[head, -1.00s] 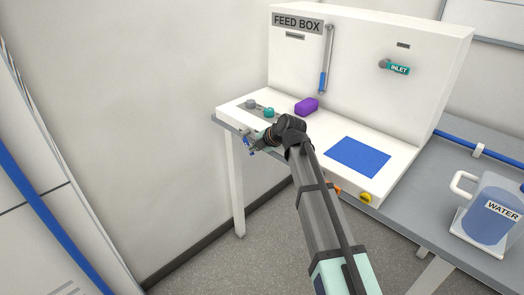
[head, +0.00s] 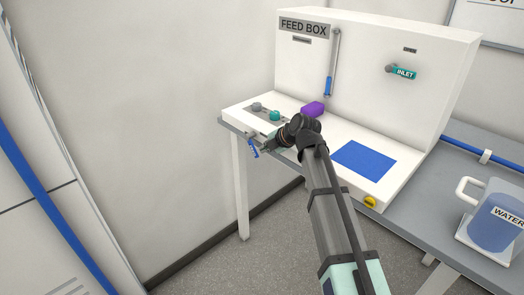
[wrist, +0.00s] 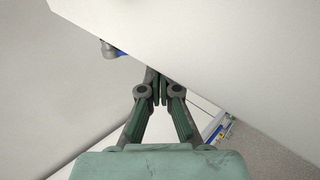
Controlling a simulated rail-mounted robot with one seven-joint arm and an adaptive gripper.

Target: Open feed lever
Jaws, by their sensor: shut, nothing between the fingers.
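The white feed box (head: 290,68), labelled FEED BOX, stands on the bench. A grey lever with a blue grip (head: 329,85) hangs nearly upright on its back panel. A small blue handle (head: 253,150) sticks out at the box's front left edge. I cannot tell which of the two is the feed lever. My gripper (head: 264,150) is low beside that front edge, close to the blue handle, partly hidden by my wrist. In the wrist view my gripper (wrist: 156,88) is shut and empty, its tips against or just under a white surface. A blue part (wrist: 119,53) shows at upper left, mostly hidden.
A purple block (head: 312,109), a teal knob (head: 274,116) and a blue pad (head: 363,160) are on the box's ledge. The inlet valve (head: 401,72) is on the back panel. A water jug (head: 492,215) stands at right. The floor at front left is clear.

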